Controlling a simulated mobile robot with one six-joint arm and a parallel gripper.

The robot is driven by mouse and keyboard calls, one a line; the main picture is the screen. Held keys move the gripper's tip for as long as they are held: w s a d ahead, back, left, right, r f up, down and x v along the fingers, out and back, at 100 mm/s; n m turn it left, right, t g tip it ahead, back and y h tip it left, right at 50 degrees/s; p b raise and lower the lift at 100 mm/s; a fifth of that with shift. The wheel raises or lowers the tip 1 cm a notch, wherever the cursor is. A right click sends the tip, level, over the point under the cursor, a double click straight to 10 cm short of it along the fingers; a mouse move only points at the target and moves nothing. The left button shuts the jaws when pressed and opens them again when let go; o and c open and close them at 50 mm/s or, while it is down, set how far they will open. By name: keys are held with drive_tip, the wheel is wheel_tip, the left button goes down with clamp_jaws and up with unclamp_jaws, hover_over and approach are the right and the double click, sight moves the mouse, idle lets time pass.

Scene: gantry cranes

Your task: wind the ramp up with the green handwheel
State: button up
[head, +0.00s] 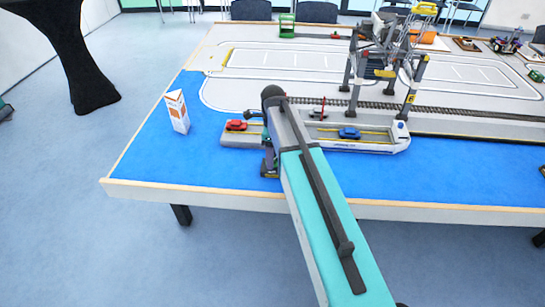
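My arm reaches from the bottom of the head view up to the front of the blue table area. My gripper (268,170) hangs at the arm's far end, low over the blue surface. It is small and dark, and I cannot tell whether its fingers are open or shut. A model ferry (375,146) lies just beyond and to the right, partly behind my arm. A red car (236,125) is at its left part and a blue car (349,133) at its right part. I cannot make out the green handwheel or the ramp clearly; my arm covers the middle of the ferry.
A white and orange carton (177,111) stands left on the blue surface. A gantry crane (385,62) rises behind the ferry, beside rail tracks (450,114). A green model (287,26) stands at the back. The blue area (190,165) at front left is clear.

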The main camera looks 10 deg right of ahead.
wheel_tip(320, 180, up, 12)
drive_tip(key=b, duration=0.2)
drive_tip(key=shift+r, duration=0.2)
idle(0.5)
idle(0.9)
